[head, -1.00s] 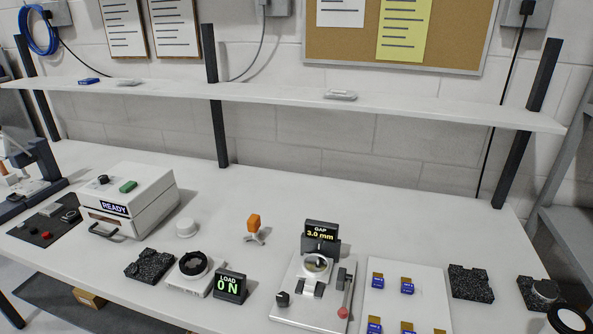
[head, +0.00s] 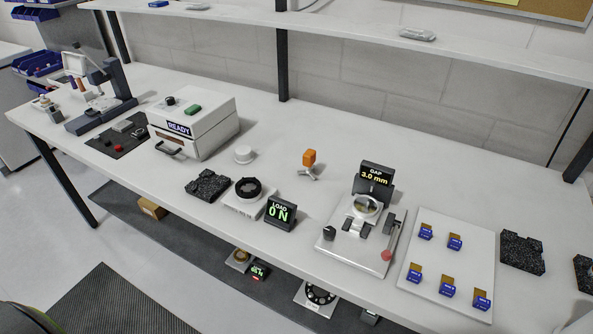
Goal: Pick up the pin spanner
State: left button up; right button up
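A small tool with an orange block handle (head: 309,157) and grey metal prongs at its foot stands upright on the white bench, near the middle of the head view. It looks like the pin spanner, though its pins are too small to make out. Nothing touches it. Neither of my grippers shows in the head view.
A white READY box (head: 193,125) and a round white knob (head: 243,154) stand left of the tool. The LOAD display (head: 281,213) and a black ring on a white base (head: 248,189) are in front. The GAP fixture (head: 361,233) is at right. A shelf (head: 420,45) runs behind.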

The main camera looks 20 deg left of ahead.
aim_at(309, 157)
jog(key=j+u, duration=0.75)
jog(key=i+l, duration=0.05)
jog(key=l, duration=0.05)
